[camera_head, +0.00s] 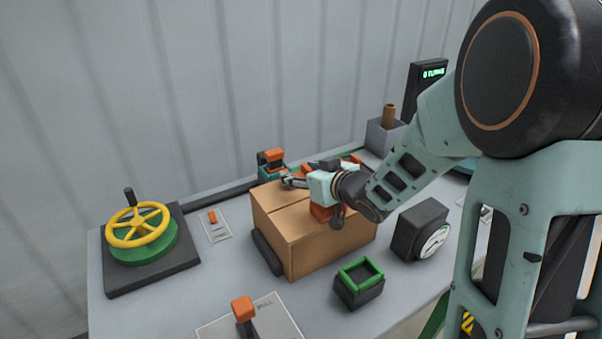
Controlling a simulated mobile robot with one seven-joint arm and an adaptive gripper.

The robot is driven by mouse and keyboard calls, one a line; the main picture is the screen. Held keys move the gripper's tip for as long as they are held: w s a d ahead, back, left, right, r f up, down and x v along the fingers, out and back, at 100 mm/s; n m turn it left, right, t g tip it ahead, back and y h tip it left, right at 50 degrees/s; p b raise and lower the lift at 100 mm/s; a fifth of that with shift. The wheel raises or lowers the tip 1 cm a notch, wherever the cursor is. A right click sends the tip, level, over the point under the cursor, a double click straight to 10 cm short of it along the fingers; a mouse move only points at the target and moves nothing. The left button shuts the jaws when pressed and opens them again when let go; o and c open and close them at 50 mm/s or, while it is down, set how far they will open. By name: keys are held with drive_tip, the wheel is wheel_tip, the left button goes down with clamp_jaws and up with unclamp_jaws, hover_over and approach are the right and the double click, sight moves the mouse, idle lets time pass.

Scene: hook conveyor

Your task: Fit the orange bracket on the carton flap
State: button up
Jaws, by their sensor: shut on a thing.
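The brown carton (312,245) stands on the bench with its top flaps lying flat, one seam running across. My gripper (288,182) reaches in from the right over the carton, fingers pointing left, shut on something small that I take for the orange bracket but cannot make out. An orange piece (320,213) shows under my wrist at the carton's upper right edge; whether it touches is unclear. A teal and orange item (271,160) stands just behind the carton, close to the fingertips. My wrist hides part of the carton top.
A yellow handwheel (138,223) stands at left. An orange-topped lever (243,309) is in front. A green-rimmed dark box (359,284) and a gauge (428,236) stand right of the carton. A grey bin (382,137) stands behind.

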drive_tip(key=shift+f, duration=0.2)
drive_tip(key=o, duration=1.2)
drive_tip(key=shift+o, duration=0.2)
drive_tip(key=shift+r, duration=0.1)
drive_tip(key=shift+r, duration=0.25)
drive_tip(key=p+v, duration=0.1)
drive_tip(key=v, duration=1.1)
drive_tip(key=shift+f+p, duration=0.1)
drive_tip(key=shift+p, duration=0.3)
